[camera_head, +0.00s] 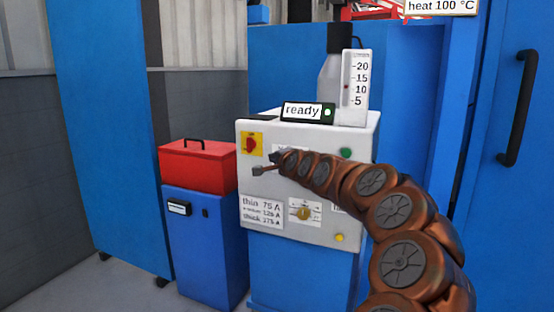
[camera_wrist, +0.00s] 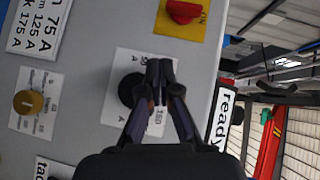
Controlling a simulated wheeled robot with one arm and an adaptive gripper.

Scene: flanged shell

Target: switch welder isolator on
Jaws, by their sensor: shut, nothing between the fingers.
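The isolator is a red rotary knob (camera_head: 251,145) on a yellow plate at the upper left of the welder's grey front panel (camera_head: 245,180). My gripper (camera_head: 273,157) is at the panel, right of and slightly below the isolator. In the wrist view my gripper (camera_wrist: 160,66) is shut and empty, in front of a black knob (camera_wrist: 130,90) on a white dial plate. It is apart from the red knob. Contact with the panel cannot be told.
A yellow knob (camera_head: 303,213) sits lower on the panel, with a green button (camera_head: 346,153) and a yellow button (camera_head: 339,238) at right. A "ready" display (camera_head: 307,112) and a bottle stand on top. A red toolbox (camera_head: 198,165) is at left.

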